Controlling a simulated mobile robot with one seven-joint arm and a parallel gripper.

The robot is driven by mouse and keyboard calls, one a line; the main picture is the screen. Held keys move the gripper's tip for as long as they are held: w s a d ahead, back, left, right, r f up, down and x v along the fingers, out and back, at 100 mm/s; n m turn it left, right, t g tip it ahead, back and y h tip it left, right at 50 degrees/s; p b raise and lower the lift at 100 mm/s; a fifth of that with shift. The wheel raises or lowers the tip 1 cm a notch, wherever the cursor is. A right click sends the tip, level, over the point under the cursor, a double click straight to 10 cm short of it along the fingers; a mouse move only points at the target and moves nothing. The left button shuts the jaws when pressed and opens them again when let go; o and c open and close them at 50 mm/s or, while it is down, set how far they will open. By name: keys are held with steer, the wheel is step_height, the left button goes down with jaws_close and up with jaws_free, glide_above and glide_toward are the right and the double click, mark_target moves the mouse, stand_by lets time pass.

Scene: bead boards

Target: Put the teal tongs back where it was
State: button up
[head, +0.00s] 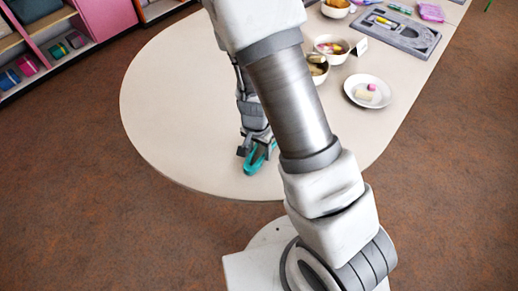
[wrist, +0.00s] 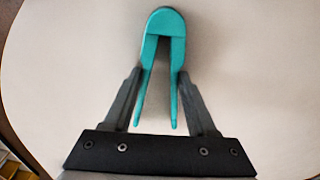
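The teal tongs (wrist: 165,22) show in the wrist view with their rounded bend pointing away from me and their two arms pointing back toward my palm. My gripper (wrist: 159,75) has one finger on each outer side of the tongs, with the fingertips against the arms near the bend. In the head view the tongs (head: 250,168) are at my gripper (head: 254,150), over the near part of the pale table. I cannot tell whether the tongs touch the tabletop. My arm hides part of the table.
The pale table (head: 170,110) is bare on its left side. At the back right are bowls (head: 331,48) with items, a white plate (head: 368,91) with small pieces, and a grey board (head: 400,32).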

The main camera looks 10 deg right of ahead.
steer(key=shift+o, duration=1.2)
step_height(320, 180, up, 17)
steer(key=s+a+p, duration=0.1)
steer(key=p, duration=0.6)
steer(key=shift+r, duration=0.15)
steer(key=shift+s, duration=0.1)
steer(key=s+d+r+n+t, duration=0.2)
steer(key=s+r+n, duration=0.2)
steer(key=r, duration=0.8)
steer(key=s+d+r+n+t, duration=0.1)
steer(key=s+r+n, duration=0.3)
steer(key=s+r, duration=0.4)
step_height(320, 180, up, 4)
steer(key=shift+s+d+f+n+t+y, duration=0.15)
steer(key=shift+d+n+t+y, duration=0.2)
steer(key=shift+t, duration=0.55)
